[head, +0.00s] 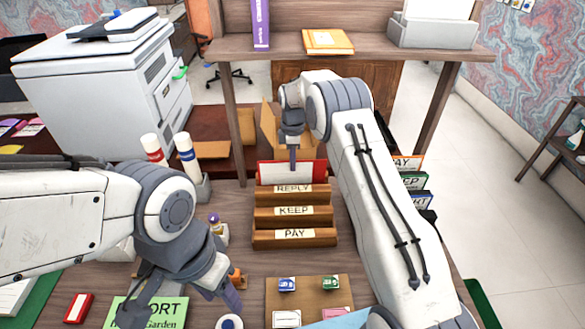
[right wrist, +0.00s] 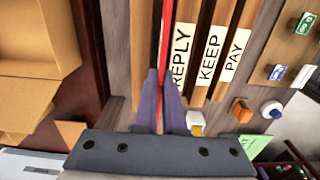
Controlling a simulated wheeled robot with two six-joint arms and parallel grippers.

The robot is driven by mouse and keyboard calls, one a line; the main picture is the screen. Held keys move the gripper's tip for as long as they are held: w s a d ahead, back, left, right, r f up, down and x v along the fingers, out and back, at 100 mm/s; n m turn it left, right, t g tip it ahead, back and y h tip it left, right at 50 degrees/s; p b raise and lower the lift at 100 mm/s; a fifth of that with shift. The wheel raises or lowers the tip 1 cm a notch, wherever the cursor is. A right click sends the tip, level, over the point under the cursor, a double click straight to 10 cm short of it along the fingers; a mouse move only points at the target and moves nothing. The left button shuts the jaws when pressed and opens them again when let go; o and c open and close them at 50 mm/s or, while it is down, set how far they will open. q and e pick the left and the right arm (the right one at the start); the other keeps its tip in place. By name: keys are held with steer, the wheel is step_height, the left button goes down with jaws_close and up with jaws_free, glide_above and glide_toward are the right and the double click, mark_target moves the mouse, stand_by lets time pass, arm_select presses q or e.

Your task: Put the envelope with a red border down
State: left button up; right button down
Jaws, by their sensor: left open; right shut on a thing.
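The white envelope with a red border (head: 268,173) stands upright at the back of the wooden sorter (head: 256,238), just behind the REPLY label. The front slat hides its lower edge. In the right wrist view the envelope (right wrist: 165,45) is edge-on, a thin red and white strip beside the REPLY slat. My right gripper (head: 292,166) is shut on its top edge; its purple fingers also show in the right wrist view (right wrist: 160,85). My left gripper (head: 188,296) is open and empty, low over the desk left of the sorter.
The sorter also has KEEP (head: 294,210) and PAY (head: 294,233) rows in front. A wooden tray with stamps (head: 310,297) lies nearer. A green sign (head: 150,313) lies below my left gripper. Rolled tubes in a holder (head: 190,160) and cardboard boxes (head: 268,130) stand behind.

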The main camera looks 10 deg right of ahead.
mark_target(292, 173)
step_height(292, 173, down, 3)
steer(key=shift+r+p, duration=0.1)
steer(key=shift+p, duration=0.45)
steer(key=shift+f, duration=0.4)
steer(key=shift+f, duration=0.2)
steer(key=c, duration=1)
jaws_free()
steer(key=shift+r, duration=0.1)
